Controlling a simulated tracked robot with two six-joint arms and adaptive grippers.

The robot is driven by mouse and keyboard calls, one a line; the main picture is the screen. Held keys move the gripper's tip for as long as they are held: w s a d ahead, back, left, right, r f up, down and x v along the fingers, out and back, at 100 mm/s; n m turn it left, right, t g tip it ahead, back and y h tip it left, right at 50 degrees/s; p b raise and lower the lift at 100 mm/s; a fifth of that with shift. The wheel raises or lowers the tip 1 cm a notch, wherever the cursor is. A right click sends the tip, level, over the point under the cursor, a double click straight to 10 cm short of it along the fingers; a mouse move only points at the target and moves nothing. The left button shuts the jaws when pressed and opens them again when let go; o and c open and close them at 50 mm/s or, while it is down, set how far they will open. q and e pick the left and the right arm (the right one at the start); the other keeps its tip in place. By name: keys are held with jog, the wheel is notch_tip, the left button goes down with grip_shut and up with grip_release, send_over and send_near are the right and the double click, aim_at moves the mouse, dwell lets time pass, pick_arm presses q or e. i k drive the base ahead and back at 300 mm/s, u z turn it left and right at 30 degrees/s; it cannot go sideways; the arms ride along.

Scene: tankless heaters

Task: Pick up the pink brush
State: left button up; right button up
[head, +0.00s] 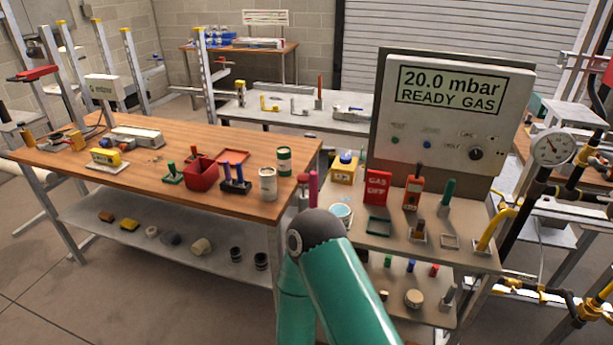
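An upright pink handle (313,187), which looks like the pink brush, stands in the gap between the wooden table and the grey bench. Its lower end is hidden behind my teal arm (350,285), so I cannot tell what it stands in or on. The dark joint of this arm is just below the handle in the picture. Neither of my grippers shows in the head view.
The wooden table (215,140) holds a red bin (201,174), cans and tools. The grey bench (385,234) carries a gas display panel (450,110), a red gas-off sign (378,187) and upright tools. A gauge (553,148) and pipes stand at the right.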

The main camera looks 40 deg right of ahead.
aim_at(313, 178)
jog(key=z, duration=0.45)
jog(key=i, duration=1.05)
jog(key=z, duration=0.45)
jog(key=k, duration=0.85)
jog(key=z, duration=0.2)
jog(key=i, duration=0.85)
